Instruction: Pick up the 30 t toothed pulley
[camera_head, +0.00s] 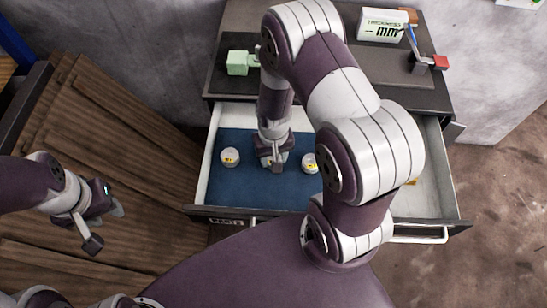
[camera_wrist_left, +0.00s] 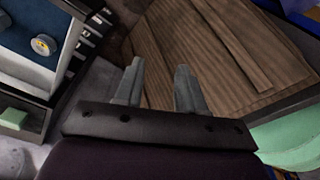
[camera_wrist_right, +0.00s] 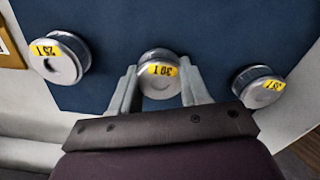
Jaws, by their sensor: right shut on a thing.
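The 30 t toothed pulley (camera_wrist_right: 159,78) is a short silver cylinder with a yellow label, in the middle of a row of three on the drawer's blue lining. My right gripper (camera_wrist_right: 160,92) is shut on it, one finger on each side. In the head view my right gripper (camera_head: 272,163) points down into the drawer and mostly hides this pulley. Two similar pulleys stand apart on either side, one at the left (camera_wrist_right: 60,57) and one at the right (camera_wrist_right: 258,87) of the right wrist view. My left gripper (camera_head: 105,228) is open and empty, left of the drawer.
The open drawer (camera_head: 203,170) has walls around the blue lining (camera_head: 250,195). My right arm hides much of its right side. On the cabinet top are a pale green block (camera_head: 237,63), a white box (camera_head: 381,25) and a red-ended device (camera_head: 440,62). Wooden boards (camera_head: 110,130) lie left.

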